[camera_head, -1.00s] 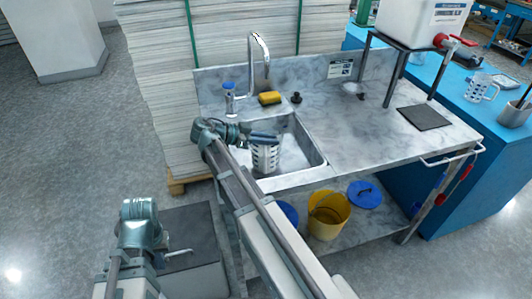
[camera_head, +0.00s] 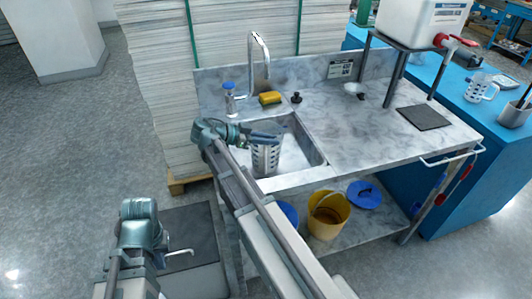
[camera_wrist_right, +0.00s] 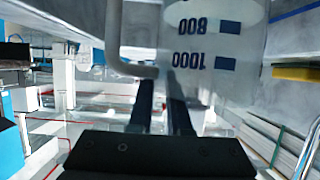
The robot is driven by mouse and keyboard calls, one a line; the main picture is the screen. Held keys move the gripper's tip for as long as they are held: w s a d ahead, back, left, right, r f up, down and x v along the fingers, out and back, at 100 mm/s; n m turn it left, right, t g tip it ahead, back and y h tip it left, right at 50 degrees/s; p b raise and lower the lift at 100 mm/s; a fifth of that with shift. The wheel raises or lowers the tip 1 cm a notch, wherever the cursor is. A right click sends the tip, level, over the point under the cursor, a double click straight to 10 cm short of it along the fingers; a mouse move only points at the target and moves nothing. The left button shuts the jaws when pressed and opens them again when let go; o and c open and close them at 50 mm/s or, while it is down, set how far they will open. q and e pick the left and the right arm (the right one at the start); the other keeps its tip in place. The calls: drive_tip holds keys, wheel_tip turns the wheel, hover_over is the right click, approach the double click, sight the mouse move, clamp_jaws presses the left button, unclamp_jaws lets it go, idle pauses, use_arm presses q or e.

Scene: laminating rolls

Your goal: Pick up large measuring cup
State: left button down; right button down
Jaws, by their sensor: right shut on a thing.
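The large measuring cup (camera_head: 265,160), clear with dark blue marks, is upright in the sink basin (camera_head: 300,150). My right gripper (camera_head: 264,132) reaches over the basin from the left and is at the cup's upper part. In the right wrist view the cup (camera_wrist_right: 215,85) shows close up, its 800 and 1000 marks upside down, with its handle (camera_wrist_right: 114,35) at the left. The right fingers (camera_wrist_right: 163,105) are shut on the cup; the exact contact is hard to see. My left gripper (camera_head: 160,240) is low at the left, its fingers unclear.
A tap (camera_head: 259,62) and a yellow sponge (camera_head: 270,98) stand behind the basin. The counter right of it is mostly clear, with a dark mat (camera_head: 424,117). Another measuring cup (camera_head: 479,89) stands on the blue bench. A yellow bucket (camera_head: 327,216) is on the lower shelf.

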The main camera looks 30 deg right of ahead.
idle(0.4)
wheel_tip(320, 180, up, 10)
drive_tip(key=p, duration=1)
